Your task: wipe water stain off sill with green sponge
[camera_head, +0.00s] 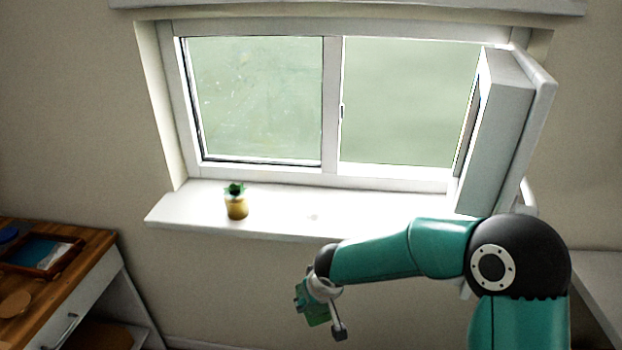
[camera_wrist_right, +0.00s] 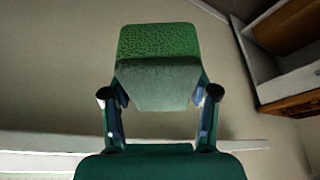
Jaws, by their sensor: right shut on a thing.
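The white sill (camera_head: 270,214) runs below the window. A small faint mark, perhaps the water stain (camera_head: 313,217), shows on the sill's middle. The green sponge (camera_wrist_right: 158,45) is in my right gripper (camera_wrist_right: 160,96), shut on it with one finger on each side. The sponge has a bright green face and a paler, greyer part. In the head view, my right gripper (camera_head: 322,300) is below and in front of the sill, apart from it, with some of the green sponge (camera_head: 317,316) showing. My left gripper is not in view.
A yellow pot with a green plant (camera_head: 236,203) stands on the sill, left of the mark. An open window sash (camera_head: 495,130) leans inward over the sill's right end. A wooden-topped desk (camera_head: 85,258) with a tray (camera_head: 45,253) is at the left.

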